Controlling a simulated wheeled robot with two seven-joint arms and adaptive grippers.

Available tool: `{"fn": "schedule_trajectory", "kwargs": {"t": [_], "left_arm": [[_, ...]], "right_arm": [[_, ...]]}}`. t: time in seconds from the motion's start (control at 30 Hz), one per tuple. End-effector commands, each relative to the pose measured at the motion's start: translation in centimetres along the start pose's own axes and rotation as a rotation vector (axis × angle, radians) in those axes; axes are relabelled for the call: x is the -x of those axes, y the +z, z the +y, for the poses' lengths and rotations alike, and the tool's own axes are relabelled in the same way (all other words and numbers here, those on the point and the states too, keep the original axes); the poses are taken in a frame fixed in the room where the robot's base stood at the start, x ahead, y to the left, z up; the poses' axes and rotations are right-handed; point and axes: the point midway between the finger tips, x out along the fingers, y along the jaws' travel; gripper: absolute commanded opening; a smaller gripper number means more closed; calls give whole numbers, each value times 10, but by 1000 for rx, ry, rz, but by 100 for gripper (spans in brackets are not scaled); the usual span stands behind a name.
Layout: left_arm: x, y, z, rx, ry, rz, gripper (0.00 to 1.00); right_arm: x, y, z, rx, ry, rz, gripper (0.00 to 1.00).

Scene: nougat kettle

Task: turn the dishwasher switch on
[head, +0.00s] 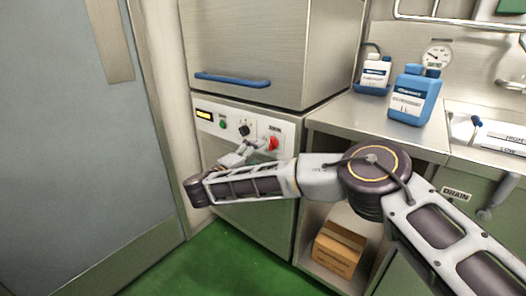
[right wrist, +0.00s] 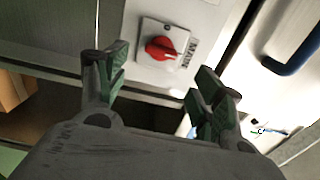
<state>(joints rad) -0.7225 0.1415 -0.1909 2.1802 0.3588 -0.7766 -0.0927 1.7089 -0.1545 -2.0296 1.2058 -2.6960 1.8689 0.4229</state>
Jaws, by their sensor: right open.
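The dishwasher's front panel (head: 213,121) carries a red rotary switch (head: 272,143) at its right end. In the right wrist view the red switch (right wrist: 161,48) sits on a pale square plate beside the label MAIN. My right gripper (head: 243,150) is in front of the panel, just left of and below the red switch in the head view. In the right wrist view its two green-padded fingers (right wrist: 165,75) are spread apart and empty, with the switch beyond the gap, and no contact shows. My left gripper is not in view.
The panel also has a yellow display (head: 204,115), a green button (head: 223,124) and a black knob (head: 245,130). The blue hood handle (head: 232,80) is above. A cardboard box (head: 338,250) stands below.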

Motion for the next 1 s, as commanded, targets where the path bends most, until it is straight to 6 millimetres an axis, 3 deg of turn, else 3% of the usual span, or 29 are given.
{"fn": "schedule_trajectory", "kwargs": {"t": [0.1,0.33,1.0], "left_arm": [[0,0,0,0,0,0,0],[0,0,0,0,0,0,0],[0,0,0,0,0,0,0]], "right_arm": [[17,0,0,1,1,-2,68],[36,0,0,0,1,-1,68],[40,0,0,0,1,0,68]]}}
